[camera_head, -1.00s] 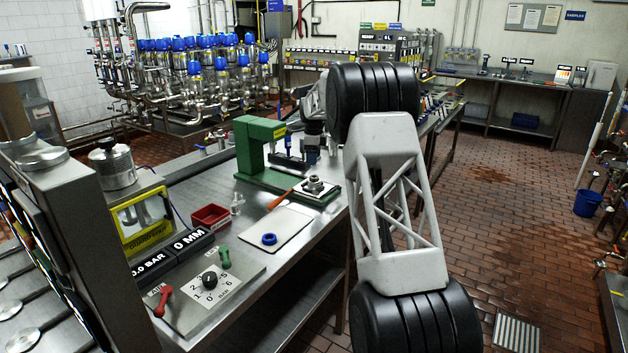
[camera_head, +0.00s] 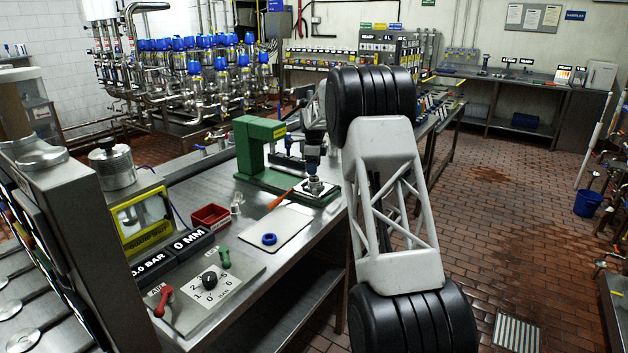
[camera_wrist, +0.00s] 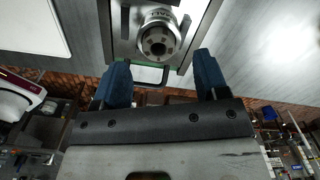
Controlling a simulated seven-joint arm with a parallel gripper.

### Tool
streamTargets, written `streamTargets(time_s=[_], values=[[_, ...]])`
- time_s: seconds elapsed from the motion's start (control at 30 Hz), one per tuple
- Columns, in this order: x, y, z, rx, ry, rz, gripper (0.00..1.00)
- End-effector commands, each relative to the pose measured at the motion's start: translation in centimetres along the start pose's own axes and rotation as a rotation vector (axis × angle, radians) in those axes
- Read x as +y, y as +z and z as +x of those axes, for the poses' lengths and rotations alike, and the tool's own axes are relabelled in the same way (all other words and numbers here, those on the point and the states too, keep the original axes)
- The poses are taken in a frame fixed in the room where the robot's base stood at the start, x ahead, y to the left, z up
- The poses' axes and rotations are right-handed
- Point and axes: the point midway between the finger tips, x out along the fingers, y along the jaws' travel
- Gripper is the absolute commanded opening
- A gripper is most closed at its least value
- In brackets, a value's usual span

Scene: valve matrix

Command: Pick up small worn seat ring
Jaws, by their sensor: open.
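A small round metal fitting (camera_head: 315,186) with a dark ringed top sits on a plate at the front of the green press. In the wrist view, the fitting (camera_wrist: 159,38) shows a pale collar and a darker ring with a central hole. I cannot tell whether this ring is the worn seat ring. My gripper (camera_head: 313,168) is just above the fitting in the head view. In the wrist view, the two blue fingers of my gripper (camera_wrist: 163,62) are apart, with nothing held between them. A blue ring (camera_head: 269,239) lies on a white mat.
The green press frame (camera_head: 262,152) stands close behind the fitting. An orange-handled tool (camera_head: 281,199), a red tray (camera_head: 210,216) and a small clear piece (camera_head: 237,205) lie nearby. The white mat (camera_head: 290,222) is mostly bare. A control panel (camera_head: 228,283) is at the front.

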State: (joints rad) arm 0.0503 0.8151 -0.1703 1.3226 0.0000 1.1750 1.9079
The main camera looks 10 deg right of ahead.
Motion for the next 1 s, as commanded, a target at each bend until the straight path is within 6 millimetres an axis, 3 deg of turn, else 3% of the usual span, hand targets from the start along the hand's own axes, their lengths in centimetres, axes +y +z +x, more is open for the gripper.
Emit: streamTargets(time_s=[0.33, 0.97, 1.0], values=[[0.2, -0.1, 3.6, 0.0, 0.0, 0.0, 0.67], [0.2, -0.1, 3.9, 0.0, -0.001, 0.0, 0.67], [0.2, -0.1, 3.9, 0.0, -0.001, 0.0, 0.61]])
